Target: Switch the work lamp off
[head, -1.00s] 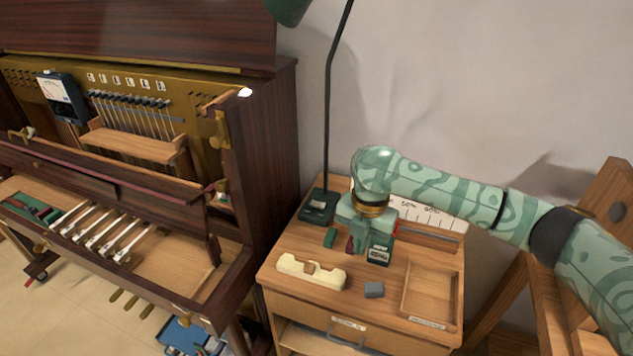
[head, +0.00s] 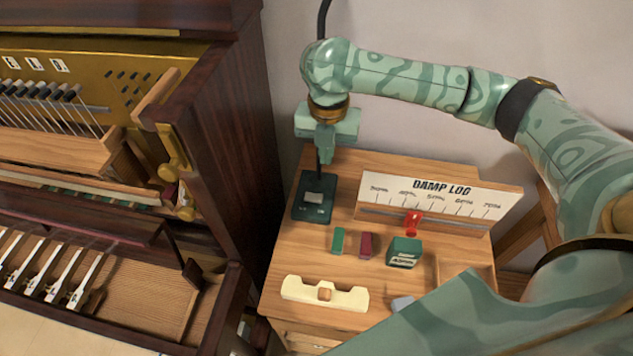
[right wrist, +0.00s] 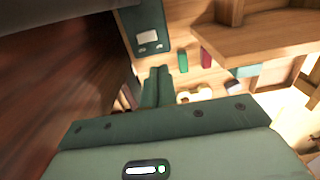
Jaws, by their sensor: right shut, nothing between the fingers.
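The work lamp's dark green base (head: 312,208) stands at the back left of the wooden cabinet top, with a pale rocker switch (head: 313,197) on it. The base and switch also show at the top of the right wrist view (right wrist: 147,36). The thin pole rises behind my gripper; the shade is out of view. My right gripper (head: 325,155) points down above the base, a little behind the switch in the head view. Its fingers (right wrist: 158,72) are together and empty, apart from the switch. My left gripper is not in view.
A damp log board (head: 440,190) stands right of the lamp. Small green and red blocks, a green box (head: 404,252) and a cream holder (head: 325,294) lie in front. The dark piano side (head: 235,130) rises close on the left.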

